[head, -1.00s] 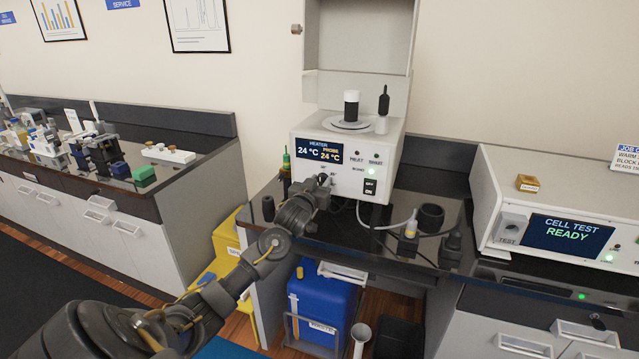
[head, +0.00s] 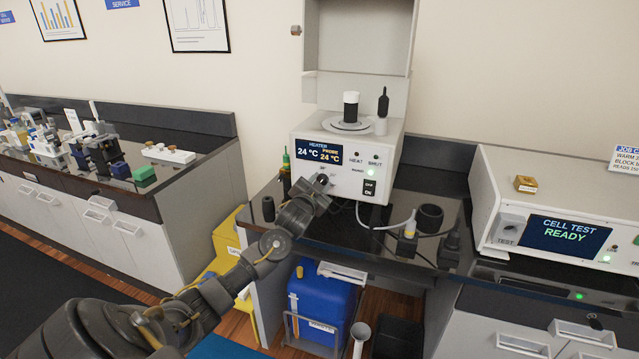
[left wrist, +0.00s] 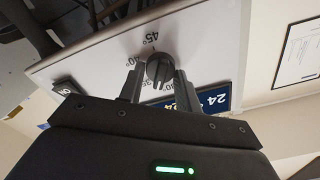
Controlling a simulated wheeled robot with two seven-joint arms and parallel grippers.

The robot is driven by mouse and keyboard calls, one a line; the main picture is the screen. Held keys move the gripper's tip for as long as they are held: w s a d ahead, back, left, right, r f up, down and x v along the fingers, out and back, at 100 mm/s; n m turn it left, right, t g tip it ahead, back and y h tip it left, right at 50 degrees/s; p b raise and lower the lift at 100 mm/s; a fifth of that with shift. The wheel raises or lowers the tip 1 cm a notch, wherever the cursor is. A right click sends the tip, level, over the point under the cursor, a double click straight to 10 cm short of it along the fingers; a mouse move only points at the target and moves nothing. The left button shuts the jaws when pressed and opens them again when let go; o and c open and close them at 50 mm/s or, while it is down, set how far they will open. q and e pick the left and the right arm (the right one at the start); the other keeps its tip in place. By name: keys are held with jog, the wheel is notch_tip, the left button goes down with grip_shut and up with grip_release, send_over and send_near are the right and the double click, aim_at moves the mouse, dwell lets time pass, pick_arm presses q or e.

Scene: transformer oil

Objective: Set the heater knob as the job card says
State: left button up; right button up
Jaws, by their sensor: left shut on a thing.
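The heater (head: 345,165) is a white unit whose display (head: 319,151) reads HEATER 24 °C and PROBE 24 °C. Its dark knob (left wrist: 159,68) shows in the left wrist view, with degree marks around it, 45° among them; I cannot surely read its setting. My left gripper (left wrist: 160,82) is shut on the knob, one finger on each side. In the head view my left gripper (head: 319,184) covers most of the knob at the heater's lower left front. The job card (head: 627,159) is at the right edge, its text partly cut off. My right gripper is out of view.
A black rocker switch (head: 369,188) and a green lamp are right of the knob. A green-topped bottle (head: 285,165) stands left of the heater. Cables and black fittings lie to the right. The cell tester (head: 565,232) reads READY. A blue waste container (head: 322,300) is below.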

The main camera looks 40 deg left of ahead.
pick_arm(q)
jog(key=m, duration=0.5)
jog(key=shift+d+m, duration=0.1)
jog(key=shift+m, duration=0.2)
dwell(0.4)
jog(key=o, duration=0.9)
jog(key=shift+o, duration=0.2)
jog(key=shift+f, duration=0.1)
jog(key=b+v, duration=0.2)
jog(key=v, duration=0.8)
jog(key=shift+s+b, duration=0.35)
jog(key=shift+b, duration=0.05)
jog(key=shift+d, duration=0.15)
